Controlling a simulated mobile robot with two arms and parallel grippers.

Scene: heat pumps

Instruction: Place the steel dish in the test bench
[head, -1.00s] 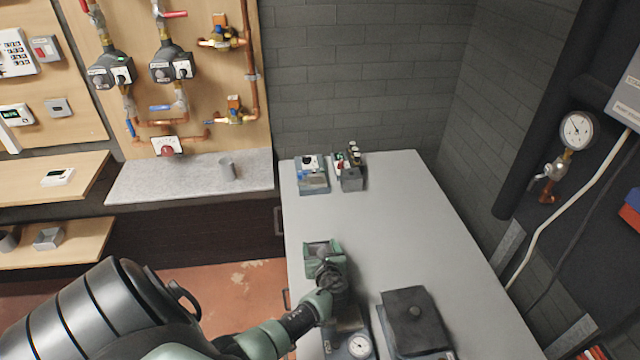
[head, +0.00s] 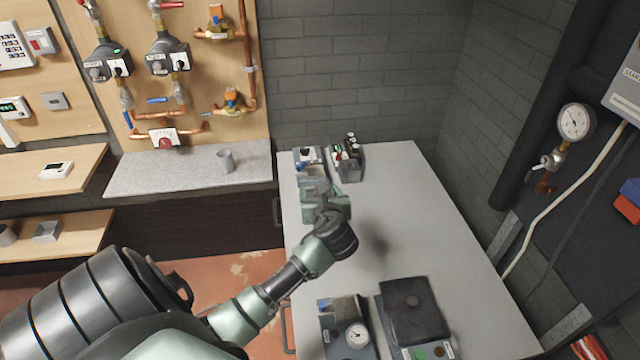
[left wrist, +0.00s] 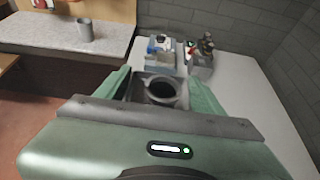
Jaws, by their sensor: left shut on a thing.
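My left gripper (head: 326,207) is above the grey table, left of its middle. It is shut on a grey dish with a dark round opening, which I take as the steel dish (left wrist: 146,86). In the left wrist view the dish sits between the green fingers (left wrist: 160,90). In the head view part of the dish (head: 315,186) shows just beyond the gripper. It appears held above the table. I cannot tell for certain which device is the test bench; a device with a round gauge (head: 357,336) stands at the table's near left. My right gripper is not in view.
Small devices (head: 349,160) stand at the table's back left, beyond my left gripper. The table's right half (head: 440,220) is clear. A grey cup (head: 226,161) stands on the left counter.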

